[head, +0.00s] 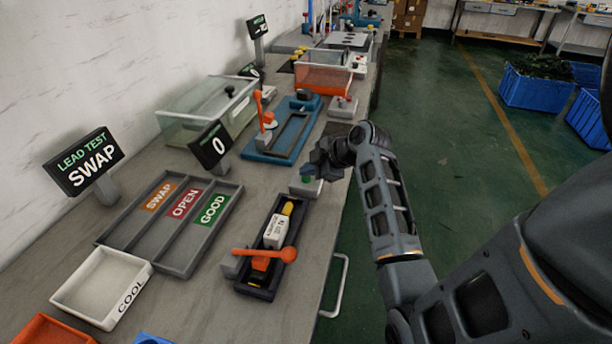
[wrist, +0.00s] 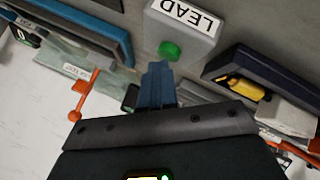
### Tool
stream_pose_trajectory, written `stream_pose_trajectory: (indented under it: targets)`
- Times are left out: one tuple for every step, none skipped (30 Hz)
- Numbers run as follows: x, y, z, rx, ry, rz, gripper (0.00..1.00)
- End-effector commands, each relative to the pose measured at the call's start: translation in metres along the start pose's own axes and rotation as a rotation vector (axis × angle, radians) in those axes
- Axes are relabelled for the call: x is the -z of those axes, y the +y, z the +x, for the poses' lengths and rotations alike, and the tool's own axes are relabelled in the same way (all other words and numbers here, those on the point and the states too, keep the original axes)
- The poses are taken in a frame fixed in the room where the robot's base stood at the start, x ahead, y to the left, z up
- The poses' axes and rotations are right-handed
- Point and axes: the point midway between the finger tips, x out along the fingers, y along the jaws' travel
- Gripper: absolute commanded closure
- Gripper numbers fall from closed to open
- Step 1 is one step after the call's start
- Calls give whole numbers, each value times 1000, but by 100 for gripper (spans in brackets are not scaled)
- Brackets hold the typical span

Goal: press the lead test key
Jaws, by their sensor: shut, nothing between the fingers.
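In the head view the box (head: 304,188) sits near the table's front edge, partly behind my gripper. My gripper (wrist: 158,72) is shut and empty, its blue-grey fingertips just beside the green button in the picture. I cannot tell whether they touch it. In the head view my gripper (head: 314,170) is right over the box. The lead test display (head: 84,162) reads "LEAD TEST SWAP".
A dark test fixture (head: 258,290) with an orange lever (head: 270,254) holds a white and yellow part nearer the camera. A grey tray (head: 232,190) with SWAP, OPEN and GOOD lanes lies left. A blue fixture (head: 260,157) stands behind. A white COOL bin (head: 75,312) is front left.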

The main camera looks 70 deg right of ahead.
Motion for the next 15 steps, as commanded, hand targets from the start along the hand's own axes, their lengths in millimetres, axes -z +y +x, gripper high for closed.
stream_pose_trajectory:
  targets:
    - [2,2,-4,1,0,0,100]
    - [3,3,-5,1,0,0,100]
    - [4,4,-6,1,0,0,100]
    - [5,5,-8,1,0,0,100]
    - [6,6,-9,0,0,0,100]
    - [7,7,-10,1,0,0,100]
    - [7,7,-10,0,0,0,100]
    - [8,8,-10,0,0,0,100]
    - [8,8,-11,0,0,0,100]
    - [7,8,-10,0,0,0,100]
    - [7,7,-10,0,0,0,100]
    - [7,7,-10,0,0,0,100]
    - [7,7,-10,0,0,0,100]
    - [7,7,-10,0,0,0,100]
    - [7,7,-10,0,0,0,100]
